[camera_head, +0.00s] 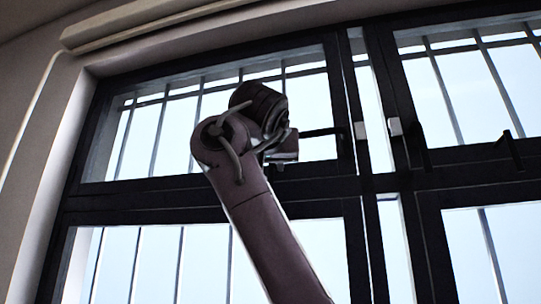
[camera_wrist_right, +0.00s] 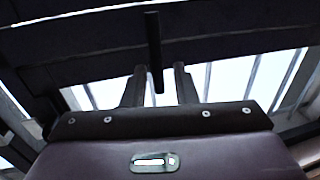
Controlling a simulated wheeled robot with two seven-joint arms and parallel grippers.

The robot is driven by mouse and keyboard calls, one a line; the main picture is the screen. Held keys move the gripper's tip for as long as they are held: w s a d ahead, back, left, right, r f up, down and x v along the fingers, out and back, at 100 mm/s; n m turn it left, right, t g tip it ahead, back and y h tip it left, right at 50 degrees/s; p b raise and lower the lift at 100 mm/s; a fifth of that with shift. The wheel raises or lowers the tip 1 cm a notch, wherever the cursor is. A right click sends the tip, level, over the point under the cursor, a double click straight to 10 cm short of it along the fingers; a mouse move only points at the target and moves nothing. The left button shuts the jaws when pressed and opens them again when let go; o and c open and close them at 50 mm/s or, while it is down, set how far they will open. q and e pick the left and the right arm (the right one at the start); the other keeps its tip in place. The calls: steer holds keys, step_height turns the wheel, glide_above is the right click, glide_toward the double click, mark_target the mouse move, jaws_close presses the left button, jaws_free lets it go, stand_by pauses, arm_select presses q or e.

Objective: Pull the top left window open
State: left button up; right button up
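The top left window (camera_head: 200,188) has a dark frame with pale glass and bars behind it. It looks closed or nearly so; I cannot tell exactly. A dark handle (camera_head: 318,132) sticks out from its right frame member. My right gripper (camera_head: 284,150) is raised in front of this window, beside the handle, partly hidden by its own wrist. In the right wrist view, its two fingers (camera_wrist_right: 158,68) are apart, and the dark handle bar (camera_wrist_right: 155,40) shows between their tips. Whether it touches a finger is unclear. My left gripper is not in view.
The top right window (camera_head: 470,170) has a dark handle (camera_head: 513,150). Small white blocks (camera_head: 360,130) sit on the middle frame, beside a narrow bright strip (camera_head: 371,110). Lower windows (camera_head: 150,265) lie below. A pale wall (camera_head: 45,150) borders the left side.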

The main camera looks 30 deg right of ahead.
steer(key=shift+w+d+r, duration=0.1)
steer(key=shift+w+d, duration=0.35)
steer(key=shift+d, duration=0.1)
steer(key=shift+a, duration=0.15)
steer(key=shift+c, duration=0.9)
jaws_close()
